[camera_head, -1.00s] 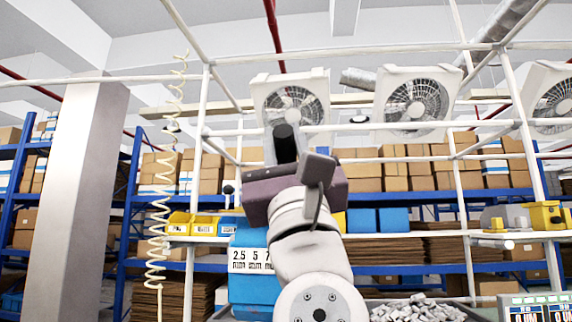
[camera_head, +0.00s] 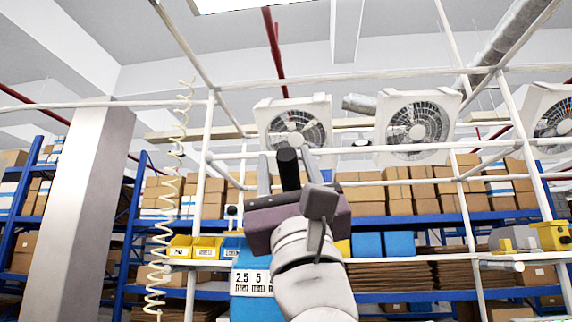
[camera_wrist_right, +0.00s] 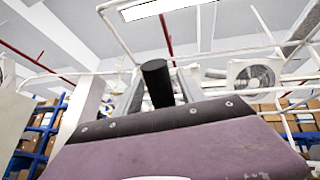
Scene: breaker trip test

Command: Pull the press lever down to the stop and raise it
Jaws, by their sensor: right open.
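A black, round-ended bar (camera_head: 288,167), which looks like the press lever's handle, points up in the head view. It also shows in the right wrist view (camera_wrist_right: 158,85). My right gripper (camera_head: 289,165) is open, with one grey finger on each side of the bar. In the right wrist view the fingers (camera_wrist_right: 158,92) stand either side of it, and a gap shows on its right. Whether either finger touches it I cannot tell. The bar's lower end and the press body are hidden behind my gripper. My left gripper is out of view.
A white pipe frame (camera_head: 205,150) stands around the work area, with fans (camera_head: 418,125) mounted on it. A coiled cream hose (camera_head: 165,220) hangs at the left. Yellow bins (camera_head: 192,247) and a blue numbered box (camera_head: 255,285) are beyond my arm. Boxed shelves stand behind.

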